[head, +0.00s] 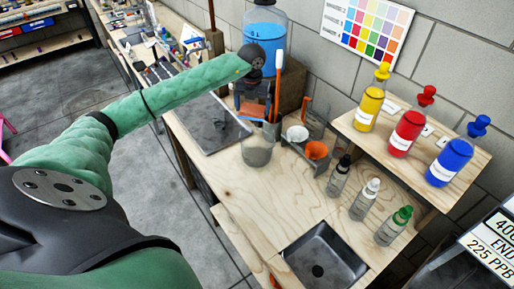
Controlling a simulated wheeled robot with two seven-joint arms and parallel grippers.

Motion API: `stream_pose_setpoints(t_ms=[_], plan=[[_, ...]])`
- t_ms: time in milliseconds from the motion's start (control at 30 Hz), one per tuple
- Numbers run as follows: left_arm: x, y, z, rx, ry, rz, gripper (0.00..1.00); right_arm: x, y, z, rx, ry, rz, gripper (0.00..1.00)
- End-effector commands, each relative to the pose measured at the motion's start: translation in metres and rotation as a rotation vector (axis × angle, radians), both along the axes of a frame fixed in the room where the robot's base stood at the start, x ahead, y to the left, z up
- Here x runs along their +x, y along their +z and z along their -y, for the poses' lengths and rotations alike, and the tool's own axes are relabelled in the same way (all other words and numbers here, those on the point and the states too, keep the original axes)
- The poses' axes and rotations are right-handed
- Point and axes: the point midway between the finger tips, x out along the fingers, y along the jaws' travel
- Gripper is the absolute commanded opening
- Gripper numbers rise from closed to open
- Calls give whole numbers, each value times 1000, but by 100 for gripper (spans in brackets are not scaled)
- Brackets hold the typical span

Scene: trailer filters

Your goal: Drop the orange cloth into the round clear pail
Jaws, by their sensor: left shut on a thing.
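My left arm reaches in from the left over the wooden bench. My left gripper (252,97) points down above the round clear pail (257,153) and is shut on the orange cloth (253,110), of which only a small orange patch shows. The cloth appears at the height of the pail's rim; I cannot tell whether it is inside the rim or above it. The pail stands upright on the bench and looks greyish and see-through. My right gripper is not in view.
A dark tray (303,158) with a white cup and an orange cup (317,149) is just right of the pail. A jug of blue liquid (264,29) stands behind. Several bottles stand at right. A sink (325,258) is in front; the bench between is clear.

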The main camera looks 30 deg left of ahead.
Motion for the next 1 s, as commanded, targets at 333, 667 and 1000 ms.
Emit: stream_pose_setpoints(t_ms=[333,667,1000], plan=[[-1,-34,0,-1,1,-2,65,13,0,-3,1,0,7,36],[0,-54,0,-1,1,1,65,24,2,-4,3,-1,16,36],[0,-54,0,0,1,1,100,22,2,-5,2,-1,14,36]])
